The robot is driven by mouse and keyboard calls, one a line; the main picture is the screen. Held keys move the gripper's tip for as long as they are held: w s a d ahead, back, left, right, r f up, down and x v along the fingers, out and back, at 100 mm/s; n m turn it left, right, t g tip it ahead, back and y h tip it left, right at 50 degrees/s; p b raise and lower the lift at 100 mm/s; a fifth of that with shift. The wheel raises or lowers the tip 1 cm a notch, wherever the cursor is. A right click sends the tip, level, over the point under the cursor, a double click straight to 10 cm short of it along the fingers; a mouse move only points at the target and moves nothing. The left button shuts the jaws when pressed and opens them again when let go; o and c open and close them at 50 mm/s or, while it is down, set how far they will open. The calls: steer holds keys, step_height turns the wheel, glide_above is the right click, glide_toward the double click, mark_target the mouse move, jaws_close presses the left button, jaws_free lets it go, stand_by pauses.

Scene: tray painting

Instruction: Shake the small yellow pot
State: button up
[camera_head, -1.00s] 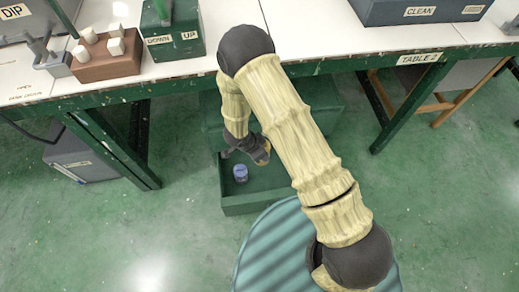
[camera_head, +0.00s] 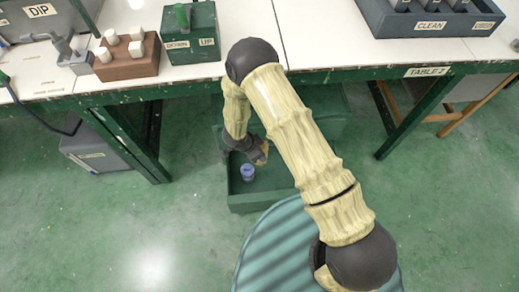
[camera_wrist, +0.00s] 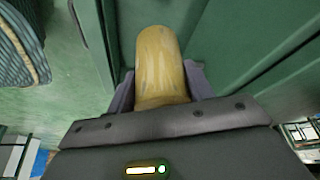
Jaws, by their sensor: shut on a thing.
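The small yellow pot (camera_wrist: 160,62) is in the wrist view, upper middle, a worn yellow cylinder between the two dark fingers. My gripper (camera_wrist: 158,88) is shut on it. In the head view my gripper (camera_head: 260,154) hangs over the open green drawer under the table, and a bit of yellow shows at its end. Most of the pot is hidden there by my gripper. A small blue-and-white pot (camera_head: 247,172) stands in the drawer, just left of and below my gripper.
The green drawer (camera_head: 262,201) has walls close around my gripper. The table edge (camera_head: 345,74) is above it. A green box labelled DOWN and UP (camera_head: 190,47), a brown block with white pegs (camera_head: 127,66) and a grey tray labelled CLEAN (camera_head: 400,28) stand on top.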

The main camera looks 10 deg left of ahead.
steer(key=d+b, duration=0.2)
steer(key=d, duration=0.5)
steer(key=a+p, duration=0.6)
steer(key=a, duration=0.1)
steer(key=shift+r, duration=0.15)
steer(key=d+b, duration=0.1)
steer(key=d, duration=0.6)
